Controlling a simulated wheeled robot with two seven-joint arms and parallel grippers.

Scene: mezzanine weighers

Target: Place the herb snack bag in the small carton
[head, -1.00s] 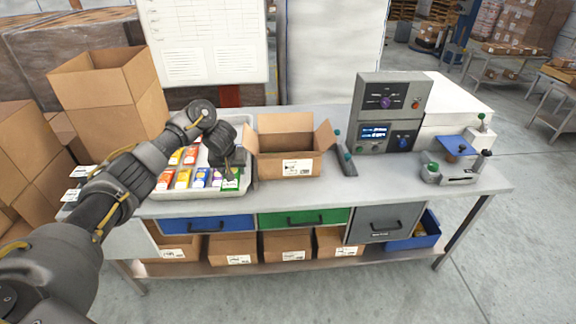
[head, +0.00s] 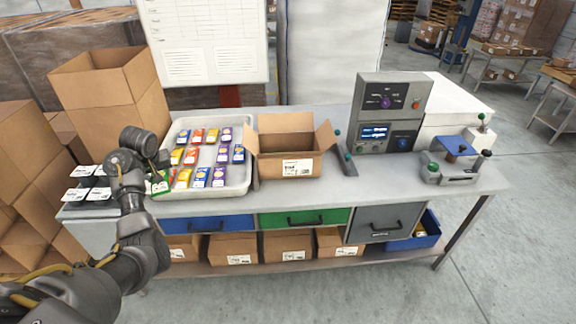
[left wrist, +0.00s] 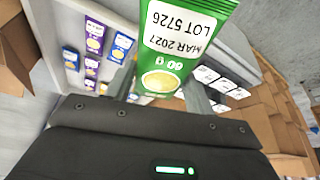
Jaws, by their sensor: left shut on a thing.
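The herb snack bag (head: 161,184) is green, and its white label reads MAR 2027 LOT 5726 in the left wrist view (left wrist: 180,40). My left gripper (head: 153,172) is shut on the bag and holds it at the front left edge of the tray. Its fingers (left wrist: 160,88) show on both sides of the bag in the left wrist view. The small carton (head: 296,168) stands open on the bench, right of the tray, with flaps spread and a white label on its front. Its floor is hidden. My right gripper is not in view.
A pale tray (head: 240,187) holds several yellow, orange, purple and blue bags. Dark packs with white labels (head: 82,183) lie at the bench's left end. A tall carton (head: 112,95) stands behind them. A dark-handled tool (head: 346,155) and a grey control box (head: 388,112) are right of the carton.

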